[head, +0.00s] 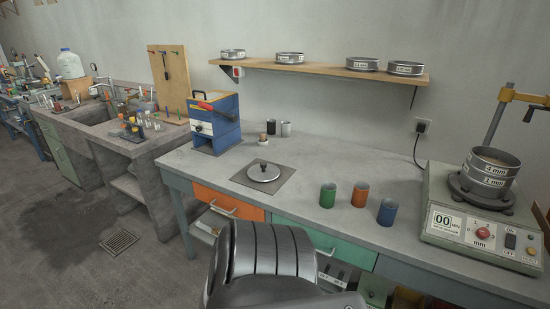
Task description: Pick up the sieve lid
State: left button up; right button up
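The sieve lid (258,176) is a round, shiny metal disc with a dark knob in its middle. It lies flat on a dark grey square mat (285,184) on the concrete bench, left of the middle of the head view. Nothing touches the lid from above, and all of it is in sight. Neither of my grippers shows in the head view.
A sieve shaker (465,215) with stacked sieves (488,172) is at the far right. A blue machine (213,125) stands behind left. A shelf (320,70) holds several sieves. The bench between mat and cups is clear.

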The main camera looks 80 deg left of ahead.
aim_at(262, 172)
jog(key=u, duration=0.4)
jog(key=i, duration=0.7)
jog(key=u, duration=1.25)
jog(key=i, duration=0.65)
jog(key=u, duration=0.65)
